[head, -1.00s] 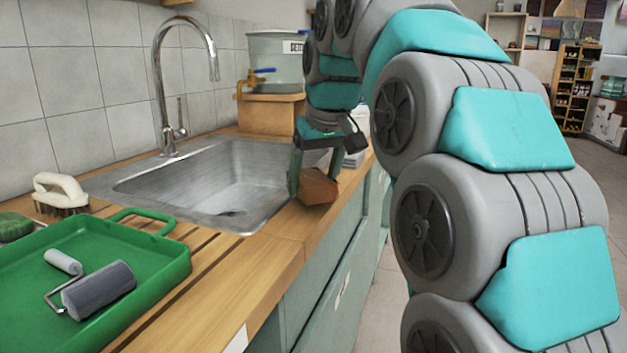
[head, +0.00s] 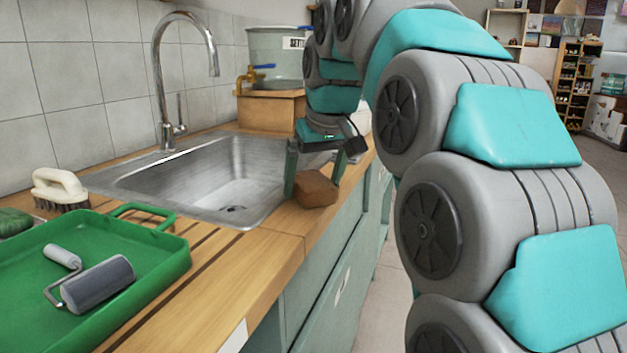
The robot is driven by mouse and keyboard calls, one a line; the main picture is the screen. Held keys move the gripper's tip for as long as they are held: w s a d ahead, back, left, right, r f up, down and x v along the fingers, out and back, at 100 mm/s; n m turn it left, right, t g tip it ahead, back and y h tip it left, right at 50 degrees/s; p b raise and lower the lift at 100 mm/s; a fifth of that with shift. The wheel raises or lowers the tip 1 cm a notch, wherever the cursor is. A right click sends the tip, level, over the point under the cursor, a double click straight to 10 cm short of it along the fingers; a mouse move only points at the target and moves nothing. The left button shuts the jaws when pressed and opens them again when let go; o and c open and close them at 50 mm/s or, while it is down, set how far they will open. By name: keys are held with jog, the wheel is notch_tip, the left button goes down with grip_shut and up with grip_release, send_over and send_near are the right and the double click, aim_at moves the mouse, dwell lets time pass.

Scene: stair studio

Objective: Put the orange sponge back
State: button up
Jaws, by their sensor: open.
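The orange sponge (head: 317,190), a brownish-orange block, rests on the wooden counter by its front edge, just right of the sink. My gripper (head: 313,180) is open above it, pointing down. One finger is at the sponge's left side, and the other is at its right, partly behind it. I cannot tell whether either finger touches the sponge.
The steel sink (head: 215,180) with its tall faucet (head: 160,80) is to the left. A green tray (head: 150,260) with a paint roller (head: 98,284) and a scrub brush (head: 60,188) are nearer. A tub (head: 277,62) stands on a wooden box (head: 270,107) behind.

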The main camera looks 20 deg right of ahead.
aim_at(318, 185)
jog(key=shift+r+p, duration=0.3)
jog(key=shift+r, duration=0.3)
jog(key=v, duration=0.4)
jog(key=shift+r, duration=0.2)
jog(key=shift+p+v, duration=0.3)
jog(key=shift+v, duration=1.1)
jog(key=shift+s, duration=0.15)
jog(key=shift+f, duration=0.1)
